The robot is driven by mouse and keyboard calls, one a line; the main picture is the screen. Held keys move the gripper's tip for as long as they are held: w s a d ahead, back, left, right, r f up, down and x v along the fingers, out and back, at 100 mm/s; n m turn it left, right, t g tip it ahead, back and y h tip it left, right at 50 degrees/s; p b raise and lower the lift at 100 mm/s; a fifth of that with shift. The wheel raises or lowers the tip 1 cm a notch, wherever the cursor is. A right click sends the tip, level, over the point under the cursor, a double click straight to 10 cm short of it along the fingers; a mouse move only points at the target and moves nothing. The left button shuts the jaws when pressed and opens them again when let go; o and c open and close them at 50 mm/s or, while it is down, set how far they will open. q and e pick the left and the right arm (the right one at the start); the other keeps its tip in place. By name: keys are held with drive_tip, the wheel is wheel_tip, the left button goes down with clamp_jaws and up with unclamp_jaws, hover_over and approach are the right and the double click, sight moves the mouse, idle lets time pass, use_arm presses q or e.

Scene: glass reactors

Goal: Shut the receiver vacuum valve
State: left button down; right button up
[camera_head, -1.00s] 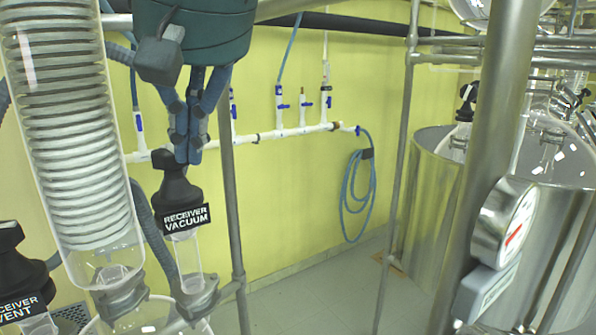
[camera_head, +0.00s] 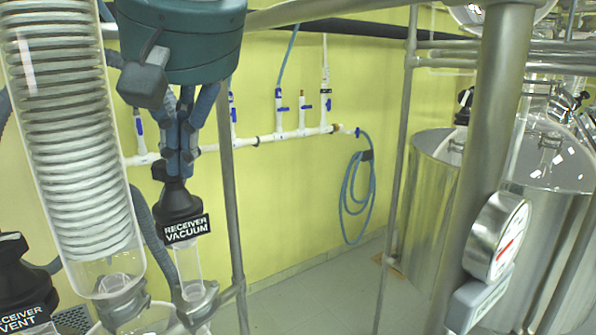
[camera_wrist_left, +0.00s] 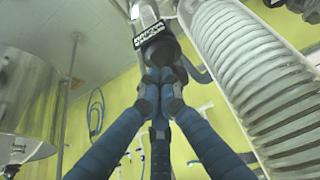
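The receiver vacuum valve (camera_head: 181,205) is a black knob with a "RECEIVER VACUUM" label, on top of a clear glass tube. My left gripper (camera_head: 180,172) comes down from above in the head view, its blue-grey fingers close together at the narrow top of the knob. In the left wrist view the fingertips (camera_wrist_left: 161,80) meet at the black knob (camera_wrist_left: 155,42), with the label seen inverted. The fingers look shut on the knob's top, and they partly hide it. My right gripper is in neither current view.
A glass coil condenser (camera_head: 72,140) stands close on the left. A black "RECEIVER VENT" valve (camera_head: 22,285) is at lower left. A metal post (camera_head: 230,180) rises just right of the valve. A gauge (camera_head: 497,235) and steel vessels (camera_head: 435,190) are at the right.

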use_arm(q)
drive_tip(key=shift+s+a+f, duration=0.1)
drive_tip(key=shift+s+a, duration=0.4)
drive_tip(key=shift+a, duration=0.35)
idle(0.3)
drive_tip(key=shift+s, duration=0.25)
wheel_tip(320, 180, up, 6)
idle(0.6)
drive_tip(key=shift+a, duration=0.1)
